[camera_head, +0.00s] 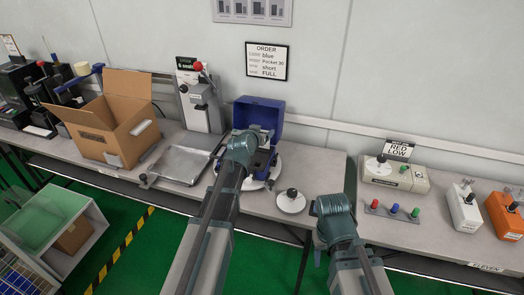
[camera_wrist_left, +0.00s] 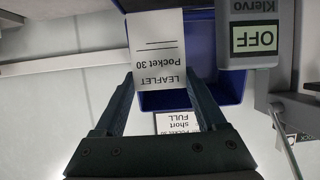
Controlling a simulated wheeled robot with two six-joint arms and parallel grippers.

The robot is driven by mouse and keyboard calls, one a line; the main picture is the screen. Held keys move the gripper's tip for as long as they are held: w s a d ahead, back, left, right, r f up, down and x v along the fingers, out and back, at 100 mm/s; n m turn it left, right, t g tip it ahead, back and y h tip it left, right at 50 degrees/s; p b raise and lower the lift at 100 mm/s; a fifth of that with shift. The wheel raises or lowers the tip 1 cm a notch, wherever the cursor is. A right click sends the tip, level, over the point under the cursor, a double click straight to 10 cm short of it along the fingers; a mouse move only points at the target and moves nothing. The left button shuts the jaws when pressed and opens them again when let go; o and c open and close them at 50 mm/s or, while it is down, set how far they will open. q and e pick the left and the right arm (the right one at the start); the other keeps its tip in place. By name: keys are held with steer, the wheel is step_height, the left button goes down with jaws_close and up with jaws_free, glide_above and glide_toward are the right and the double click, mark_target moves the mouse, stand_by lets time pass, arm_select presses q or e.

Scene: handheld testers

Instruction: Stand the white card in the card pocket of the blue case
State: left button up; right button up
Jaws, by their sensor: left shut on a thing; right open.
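The blue case (camera_head: 262,112) stands open on the bench, its lid raised at the back; it also shows in the left wrist view (camera_wrist_left: 222,88). My left gripper (camera_head: 262,137) is over the case. In the left wrist view my left gripper (camera_wrist_left: 162,82) is shut on the white card (camera_wrist_left: 158,48), which reads LEAFLET Pocket 30 upside down. The card overlaps the blue case there; I cannot tell whether it touches it. In the head view my arm hides most of the case's inside, and the card pocket cannot be made out. My right gripper (camera_head: 333,207) is empty, near the bench's front edge.
A grey tray (camera_head: 180,164) and an open cardboard box (camera_head: 112,132) stand left of the case. A grey tester (camera_head: 203,108) stands behind the tray. A round white base with a black knob (camera_head: 291,201) sits right of the case. An order sign (camera_head: 266,61) hangs behind.

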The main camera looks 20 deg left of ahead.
arm_select(q)
steer(key=shift+f+b, duration=1.95)
steer(key=shift+f, duration=0.5)
arm_select(e)
steer(key=shift+f, duration=2.45)
arm_select(q)
steer(key=shift+f, duration=0.1)
arm_select(e)
steer(key=shift+f, duration=0.1)
arm_select(q)
steer(key=shift+f, duration=0.15)
steer(key=o, duration=1.2)
steer(key=shift+o, duration=0.2)
steer(key=shift+r, duration=0.25)
steer(key=shift+s+r, duration=0.1)
steer(key=shift+r, duration=0.05)
steer(key=p+v, duration=0.4)
steer(key=v, duration=0.7)
steer(key=shift+s+r+p, duration=0.15)
steer(key=shift+s+p, duration=0.15)
steer(key=shift+s, duration=0.05)
arm_select(e)
step_height(320, 180, up, 5)
steer(key=shift+f, duration=0.1)
